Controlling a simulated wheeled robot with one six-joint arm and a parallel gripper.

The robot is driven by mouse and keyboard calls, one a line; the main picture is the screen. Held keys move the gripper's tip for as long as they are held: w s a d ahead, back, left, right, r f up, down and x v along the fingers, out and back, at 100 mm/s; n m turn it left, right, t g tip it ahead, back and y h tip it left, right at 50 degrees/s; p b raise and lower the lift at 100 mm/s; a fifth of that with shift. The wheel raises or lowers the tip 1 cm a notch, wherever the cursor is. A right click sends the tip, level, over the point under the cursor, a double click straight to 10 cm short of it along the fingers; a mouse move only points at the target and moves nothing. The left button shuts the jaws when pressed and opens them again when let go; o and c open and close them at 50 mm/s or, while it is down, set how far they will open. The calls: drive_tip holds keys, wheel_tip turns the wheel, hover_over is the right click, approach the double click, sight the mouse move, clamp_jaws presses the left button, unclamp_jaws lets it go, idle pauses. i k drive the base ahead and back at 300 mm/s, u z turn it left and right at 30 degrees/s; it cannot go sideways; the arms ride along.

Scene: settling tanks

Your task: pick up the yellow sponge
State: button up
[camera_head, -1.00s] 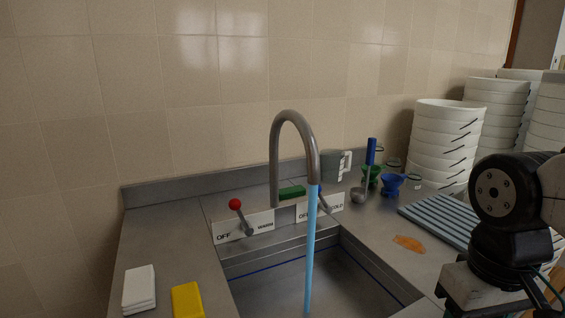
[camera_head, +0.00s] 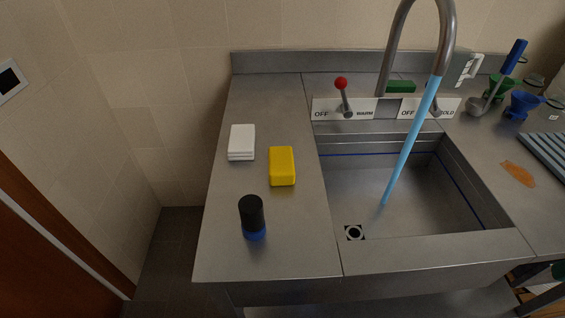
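The yellow sponge (camera_head: 282,166) lies on the steel counter, left of the sink basin. A white folded cloth or stack of pads (camera_head: 242,142) lies just behind it to the left, apart from it. A black bottle-like object with a blue base (camera_head: 253,217) stands in front of it, nearer the counter's front edge. My gripper is not in view, and nothing covers the sponge.
Water runs from the tall faucet (camera_head: 388,60) into the sink basin (camera_head: 400,205). A red-knobbed lever (camera_head: 342,84) stands behind the basin. A ladle, funnels and a ridged grey mat (camera_head: 550,155) are at the right. The left counter is mostly clear (camera_head: 240,100).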

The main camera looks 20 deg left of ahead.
sight(281, 168)
drive_tip(key=u, duration=0.95)
drive_tip(key=i, duration=0.25)
drive_tip(key=u, duration=0.25)
